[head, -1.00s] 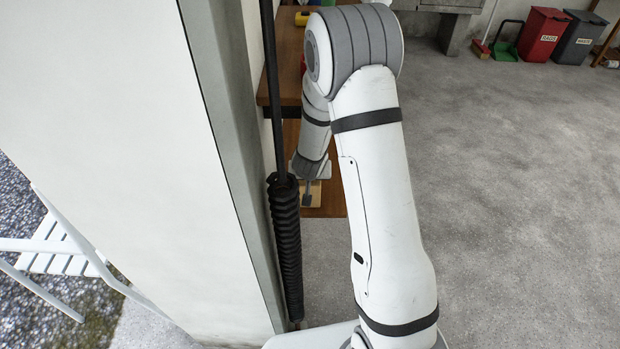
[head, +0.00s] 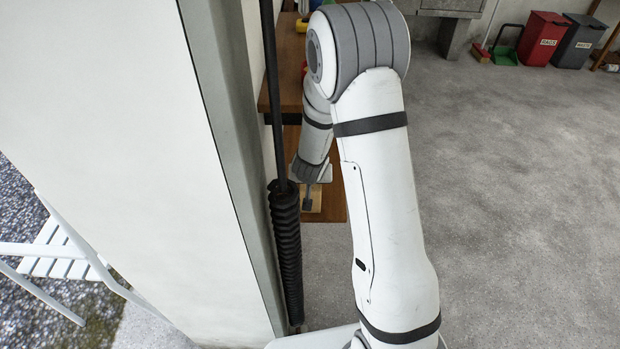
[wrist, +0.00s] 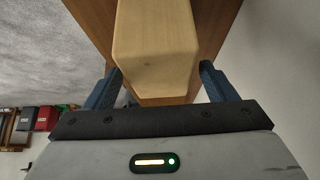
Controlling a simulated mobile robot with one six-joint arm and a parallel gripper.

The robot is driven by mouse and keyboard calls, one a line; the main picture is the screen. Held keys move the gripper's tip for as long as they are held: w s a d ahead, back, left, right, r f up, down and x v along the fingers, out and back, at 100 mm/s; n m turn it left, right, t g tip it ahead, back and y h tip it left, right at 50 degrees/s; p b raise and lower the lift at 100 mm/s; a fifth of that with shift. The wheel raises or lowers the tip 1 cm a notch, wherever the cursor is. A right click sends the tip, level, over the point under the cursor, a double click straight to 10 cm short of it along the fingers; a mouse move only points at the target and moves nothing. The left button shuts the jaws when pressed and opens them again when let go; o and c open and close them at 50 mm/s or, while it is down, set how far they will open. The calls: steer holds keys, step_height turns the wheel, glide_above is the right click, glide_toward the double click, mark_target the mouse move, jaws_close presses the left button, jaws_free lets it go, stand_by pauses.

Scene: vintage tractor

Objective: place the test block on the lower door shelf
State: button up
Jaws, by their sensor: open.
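The test block (wrist: 155,45) is a pale wooden block and fills the upper middle of the wrist view. It lies on the brown lower shelf (wrist: 216,22). My gripper (wrist: 160,72) is open, with one blue finger on each side of the block's near end. I see gaps rather than a clear grip. In the head view the block (head: 314,214) is a small pale patch on the lower shelf (head: 336,205), partly hidden by my gripper (head: 308,199).
An upper wooden shelf (head: 290,92) stands above, partly behind my arm. A black pole with a ribbed sleeve (head: 286,240) and a pale wall edge (head: 225,150) are close on the left. Red (head: 543,40) and grey (head: 578,42) bins stand far right. The floor (head: 510,200) on the right is clear.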

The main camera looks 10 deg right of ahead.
steer(key=s+a+r+y+p, duration=0.1)
steer(key=s+r+p, duration=0.1)
steer(key=s+r, duration=0.35)
steer(key=s+a+r+y+p, duration=0.1)
steer(key=s+a+r+p, duration=0.1)
steer(key=r, duration=0.7)
steer(key=s+d+r+n+g, duration=0.1)
steer(key=s+d+r+g, duration=0.1)
steer(key=s+r, duration=0.4)
steer(key=s+d+r+n+g, duration=0.1)
steer(key=s+r, duration=0.5)
steer(key=s, duration=0.8)
steer(key=shift+s+d+r+g+h, duration=0.35)
steer(key=shift+d+g, duration=0.35)
steer(key=shift+d, duration=0.45)
steer(key=shift+w, duration=0.2)
